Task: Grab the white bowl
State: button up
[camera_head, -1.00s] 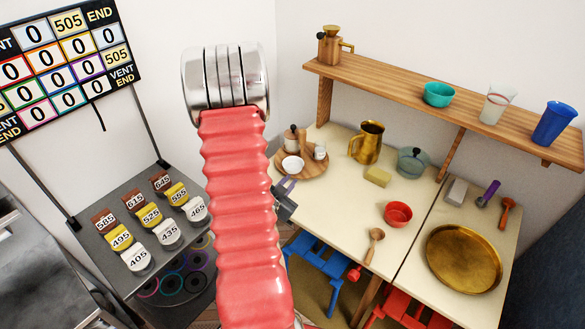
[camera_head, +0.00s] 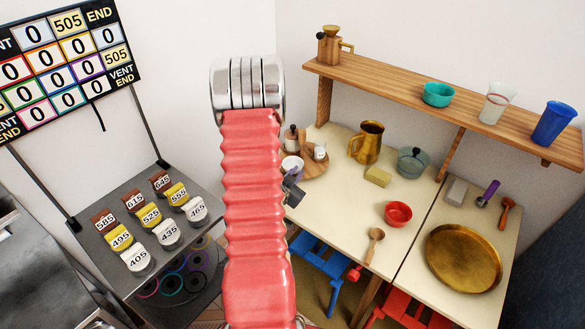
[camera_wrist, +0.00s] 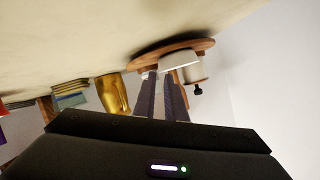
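The white bowl (camera_head: 291,165) is at the left end of the white counter in the head view, beside the round wooden board (camera_head: 314,168). My gripper (camera_head: 292,178) is right at the bowl's near side, and my arm hides part of this area. In the wrist view, which looks upside down, my gripper's two dark fingers (camera_wrist: 164,82) stand a small gap apart. They point toward the wooden board (camera_wrist: 150,54). A pale rim shows near the fingertips, but I cannot tell whether it is the bowl or whether the fingers touch it.
A pot with a dark knob (camera_head: 291,138) and a small white cup (camera_head: 320,152) stand close to the bowl. The shelf (camera_head: 400,92) runs above the counter.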

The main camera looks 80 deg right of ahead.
jog(key=x, duration=0.4)
jog(key=shift+d+f, duration=0.2)
jog(key=shift+d, duration=0.2)
jog(key=shift+c, duration=0.5)
grip_shut()
notch_tip(320, 180, up, 18)
dwell(0.8)
jog(key=shift+c, duration=0.5)
grip_release()
jog(key=o, duration=2)
jog(key=shift+c, duration=0.2)
